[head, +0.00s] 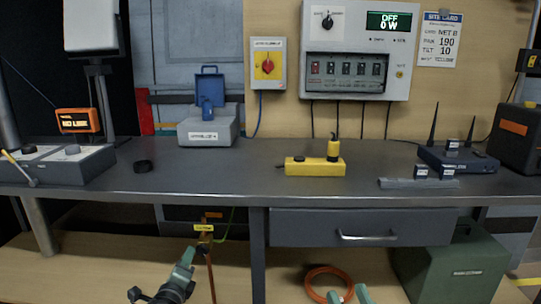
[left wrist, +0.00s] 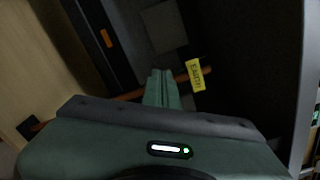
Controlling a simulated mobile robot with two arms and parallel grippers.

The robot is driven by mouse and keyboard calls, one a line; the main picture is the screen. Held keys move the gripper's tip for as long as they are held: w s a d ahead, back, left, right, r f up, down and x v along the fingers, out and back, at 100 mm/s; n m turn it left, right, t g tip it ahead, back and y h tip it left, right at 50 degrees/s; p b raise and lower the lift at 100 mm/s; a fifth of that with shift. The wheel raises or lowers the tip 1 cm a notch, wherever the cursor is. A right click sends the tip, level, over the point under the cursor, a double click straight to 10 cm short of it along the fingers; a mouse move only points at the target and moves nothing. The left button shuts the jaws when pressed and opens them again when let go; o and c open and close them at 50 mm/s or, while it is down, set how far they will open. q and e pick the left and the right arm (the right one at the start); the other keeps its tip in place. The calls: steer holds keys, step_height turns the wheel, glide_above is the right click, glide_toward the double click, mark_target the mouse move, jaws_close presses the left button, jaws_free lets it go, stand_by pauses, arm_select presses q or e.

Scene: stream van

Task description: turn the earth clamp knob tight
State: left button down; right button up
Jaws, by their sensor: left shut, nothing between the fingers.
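Under the bench a yellow earth tag (head: 203,228) hangs at an upright copper-coloured rod (head: 210,262). In the left wrist view the tag (left wrist: 194,75) reads EARTH, and the rod (left wrist: 130,95) runs slantwise behind my fingers. I cannot make out the clamp knob clearly; it may be hidden behind the fingers. My left gripper (head: 188,252) is just below and left of the tag. In the left wrist view its fingers (left wrist: 162,85) are together and empty, in front of the rod; contact cannot be told. My right gripper (head: 348,295) is at the bottom edge, fingers apart and empty.
The bench (head: 260,185) and its drawer (head: 360,226) overhang this space. A bench leg (head: 257,255) stands right of the rod. A green-yellow wire (head: 228,225) runs near the tag. An orange cable coil (head: 325,270) and green case (head: 450,265) lie further right.

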arm_select(q)
steer(key=shift+d, duration=0.25)
steer(key=shift+a+r+p, duration=0.15)
steer(key=shift+r+p, duration=0.55)
steer(key=shift+p, duration=0.45)
arm_select(e)
step_height(320, 180, down, 10)
steer(key=d+g+h, duration=0.1)
steer(key=g+h, duration=0.1)
steer(key=g, duration=0.3)
steer(key=shift+w+d+f+g, duration=0.2)
steer(key=shift+w+g, duration=0.05)
steer(key=shift+g, duration=0.15)
stand_by(1.0)
